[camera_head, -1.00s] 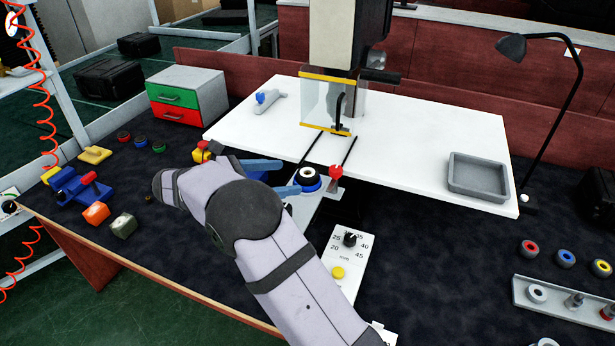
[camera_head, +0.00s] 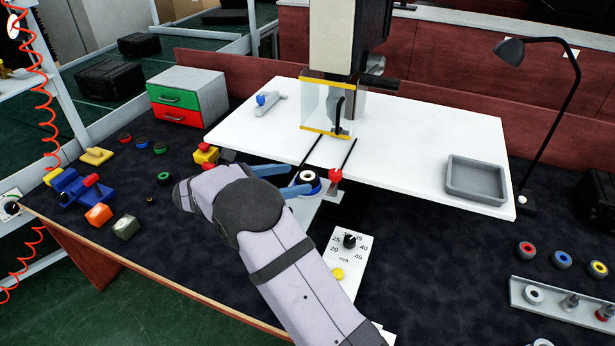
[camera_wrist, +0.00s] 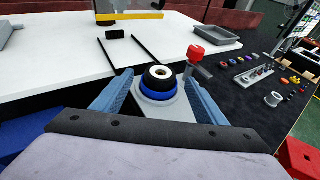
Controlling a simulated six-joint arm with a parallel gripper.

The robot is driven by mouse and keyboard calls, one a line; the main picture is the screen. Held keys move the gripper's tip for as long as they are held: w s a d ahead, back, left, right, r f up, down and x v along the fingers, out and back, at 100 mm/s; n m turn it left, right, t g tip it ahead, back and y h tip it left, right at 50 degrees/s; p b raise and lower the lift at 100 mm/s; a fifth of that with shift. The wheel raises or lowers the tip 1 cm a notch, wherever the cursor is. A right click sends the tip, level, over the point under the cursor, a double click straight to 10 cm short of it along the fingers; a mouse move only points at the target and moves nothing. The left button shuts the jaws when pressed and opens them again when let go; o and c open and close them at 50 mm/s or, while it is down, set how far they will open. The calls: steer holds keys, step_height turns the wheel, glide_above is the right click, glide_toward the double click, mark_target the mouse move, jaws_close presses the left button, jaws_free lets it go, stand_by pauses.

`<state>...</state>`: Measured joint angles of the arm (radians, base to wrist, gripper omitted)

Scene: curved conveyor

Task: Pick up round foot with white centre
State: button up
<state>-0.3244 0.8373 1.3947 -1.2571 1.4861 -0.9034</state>
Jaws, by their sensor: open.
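The round foot with a white centre (camera_head: 307,177) is black-rimmed and sits upright on a blue ring base, on a grey plate at the front of the white table. The foot also shows in the wrist view (camera_wrist: 160,83), above the blue ring (camera_wrist: 157,95). My gripper (camera_head: 302,176) is open, with one blue finger on each side of the foot. In the wrist view my gripper (camera_wrist: 160,78) shows gaps between both fingers and the foot. In the head view the fingers partly hide the blue base.
A red-knobbed post (camera_head: 335,175) stands close to the right finger. A dial panel (camera_head: 347,252) lies in front of it. The white table (camera_head: 430,130) carries a guarded machine and a grey tray (camera_head: 476,182). Round feet with coloured centres lie at the right, beside a rack (camera_head: 560,308).

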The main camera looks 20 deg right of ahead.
mark_target(299, 179)
steer(key=shift+p+x, duration=0.3)
steer(key=shift+x, duration=1.2)
steer(key=c, duration=1.1)
steer(key=shift+c, duration=0.2)
steer(key=shift+r, duration=0.1)
step_height(299, 179, up, 10)
steer(key=b, duration=0.2)
